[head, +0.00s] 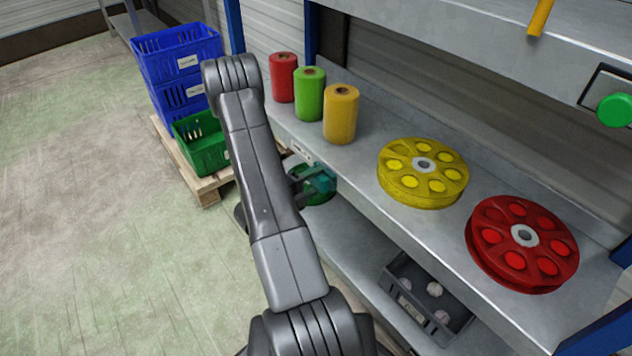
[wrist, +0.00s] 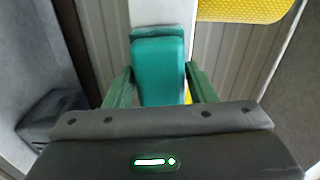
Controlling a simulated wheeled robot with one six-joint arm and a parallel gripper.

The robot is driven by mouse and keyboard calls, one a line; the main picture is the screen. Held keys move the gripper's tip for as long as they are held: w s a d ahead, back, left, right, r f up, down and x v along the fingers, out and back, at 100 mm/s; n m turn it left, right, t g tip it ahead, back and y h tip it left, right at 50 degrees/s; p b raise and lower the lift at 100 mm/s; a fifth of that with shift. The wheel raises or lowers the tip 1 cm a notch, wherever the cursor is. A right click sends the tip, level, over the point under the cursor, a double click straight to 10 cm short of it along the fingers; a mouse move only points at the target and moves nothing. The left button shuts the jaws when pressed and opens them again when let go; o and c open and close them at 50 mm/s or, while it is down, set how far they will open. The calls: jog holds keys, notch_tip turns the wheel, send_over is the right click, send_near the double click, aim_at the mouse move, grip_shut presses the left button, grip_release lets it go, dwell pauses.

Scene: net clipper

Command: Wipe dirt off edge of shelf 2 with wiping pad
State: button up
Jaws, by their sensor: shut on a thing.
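My gripper (head: 310,181) is shut on a teal wiping pad (head: 324,180), just in front of and below the front edge of the middle shelf (head: 400,237). In the wrist view the pad (wrist: 158,72) is between the two green fingers and points away from the gripper. Its far end is close to the pale shelf edge (wrist: 164,12); I cannot tell whether they touch. No dirt can be made out on the edge. My forearm hides part of the scene left of the gripper.
The middle shelf holds red (head: 284,78), green (head: 309,94) and yellow (head: 341,115) spools, a yellow wheel (head: 423,172) and a red wheel (head: 522,243). A grey bin (head: 425,300) sits on the lower shelf. Blue crates (head: 178,55) and a green crate (head: 203,142) stand left.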

jog(key=shift+p+v, duration=0.35)
jog(key=shift+v, duration=2.6)
jog(key=v, duration=0.3)
jog(key=shift+p, duration=0.35)
jog(key=shift+d, duration=0.15)
jog(key=shift+p+x, duration=0.5)
jog(key=shift+x, duration=2.85)
jog(key=shift+x, duration=1)
